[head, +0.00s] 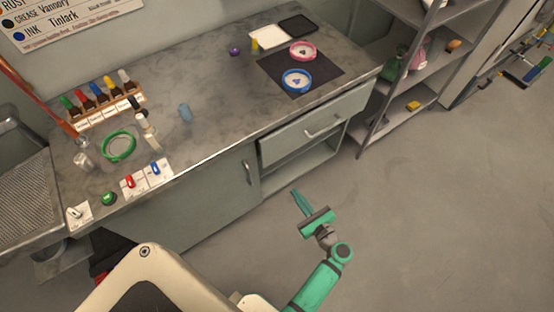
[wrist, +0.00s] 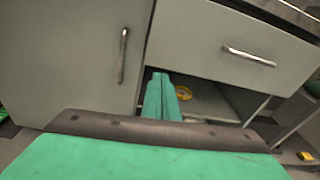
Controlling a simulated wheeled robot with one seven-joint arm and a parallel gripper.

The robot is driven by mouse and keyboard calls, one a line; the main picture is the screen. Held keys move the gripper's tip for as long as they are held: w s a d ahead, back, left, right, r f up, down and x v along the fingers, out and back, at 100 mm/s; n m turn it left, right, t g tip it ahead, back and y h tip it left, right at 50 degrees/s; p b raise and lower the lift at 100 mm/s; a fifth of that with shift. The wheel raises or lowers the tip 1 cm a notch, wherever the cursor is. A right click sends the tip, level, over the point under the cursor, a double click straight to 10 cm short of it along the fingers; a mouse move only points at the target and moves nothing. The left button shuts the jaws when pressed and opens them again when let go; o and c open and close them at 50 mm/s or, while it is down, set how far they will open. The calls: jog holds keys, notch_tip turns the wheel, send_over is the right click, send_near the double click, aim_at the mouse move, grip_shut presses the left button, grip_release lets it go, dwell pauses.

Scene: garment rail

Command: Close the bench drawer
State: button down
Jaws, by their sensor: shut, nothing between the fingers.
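The grey-green bench drawer (head: 290,143) is at the right part of the bench, with a bar handle (head: 323,129). Its front appears to stand slightly forward of the cabinet face; the exact gap is hard to tell. The wrist view shows the drawer front (wrist: 200,40) at upper right, with its handle (wrist: 248,56). My green gripper (head: 295,194) is shut and empty, in front of and below the drawer, apart from it. In the wrist view my fingertips (wrist: 160,75) appear below the drawer front, against the open compartment.
A cupboard door (head: 210,195) with a vertical handle is left of the drawer. A shelf unit (head: 385,120) stands right of the bench. The floor (head: 440,200) at right is clear.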

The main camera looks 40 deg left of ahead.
notch_tip(320, 180, up, 3)
jog(key=w+y, duration=0.2)
send_near(272, 153)
jog(key=shift+m+g, duration=0.3)
jog(key=x, duration=0.6)
jog(key=shift+w+a+r, duration=0.15)
jog(key=shift+r, duration=0.1)
